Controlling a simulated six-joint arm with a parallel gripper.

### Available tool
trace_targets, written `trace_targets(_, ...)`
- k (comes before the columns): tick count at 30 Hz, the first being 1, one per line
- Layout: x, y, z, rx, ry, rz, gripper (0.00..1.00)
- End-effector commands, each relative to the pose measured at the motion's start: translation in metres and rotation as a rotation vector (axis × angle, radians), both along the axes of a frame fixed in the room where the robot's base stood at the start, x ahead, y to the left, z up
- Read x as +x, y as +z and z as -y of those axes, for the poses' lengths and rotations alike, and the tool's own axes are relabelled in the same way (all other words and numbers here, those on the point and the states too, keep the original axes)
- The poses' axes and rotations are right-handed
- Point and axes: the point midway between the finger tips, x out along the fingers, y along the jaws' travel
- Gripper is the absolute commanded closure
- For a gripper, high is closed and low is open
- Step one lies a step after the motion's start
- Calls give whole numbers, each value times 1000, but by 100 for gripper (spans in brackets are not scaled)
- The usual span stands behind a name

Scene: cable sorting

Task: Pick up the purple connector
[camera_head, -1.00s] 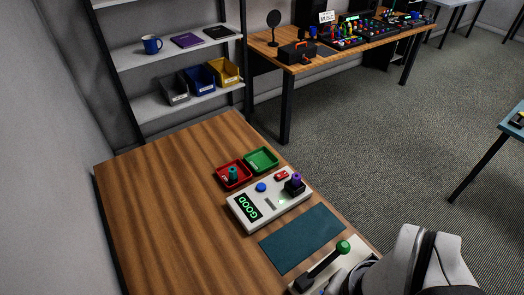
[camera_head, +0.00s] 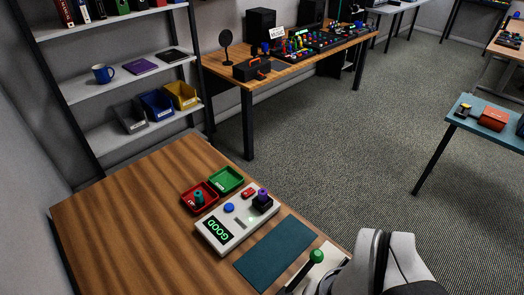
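The purple connector (camera_head: 263,194) stands upright in a black socket (camera_head: 263,205) at the right end of a white tester box (camera_head: 237,229). The box's green display (camera_head: 216,230) reads GOOD. My arm shows at the lower right, a grey and white link apart from the connector. My gripper's fingers are not visible in this view.
A teal mat (camera_head: 275,253) lies in front, bare. A green-knobbed lever (camera_head: 316,257) stands near my arm. The wooden table (camera_head: 125,225) is clear at left.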

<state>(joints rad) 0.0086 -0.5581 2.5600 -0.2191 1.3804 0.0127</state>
Motion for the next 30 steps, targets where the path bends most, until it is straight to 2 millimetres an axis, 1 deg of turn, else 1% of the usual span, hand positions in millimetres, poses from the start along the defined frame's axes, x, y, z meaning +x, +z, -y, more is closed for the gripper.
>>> trace_targets(11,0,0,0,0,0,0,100)
trace_targets(12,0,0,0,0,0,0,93)
trace_targets(14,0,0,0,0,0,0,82)
trace_targets(15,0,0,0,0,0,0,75)
trace_targets(17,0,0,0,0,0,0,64)
trace_targets(18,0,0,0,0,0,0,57)
trace_targets(22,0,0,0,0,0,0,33)
trace_targets(23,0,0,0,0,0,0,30)
trace_targets(30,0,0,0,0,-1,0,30)
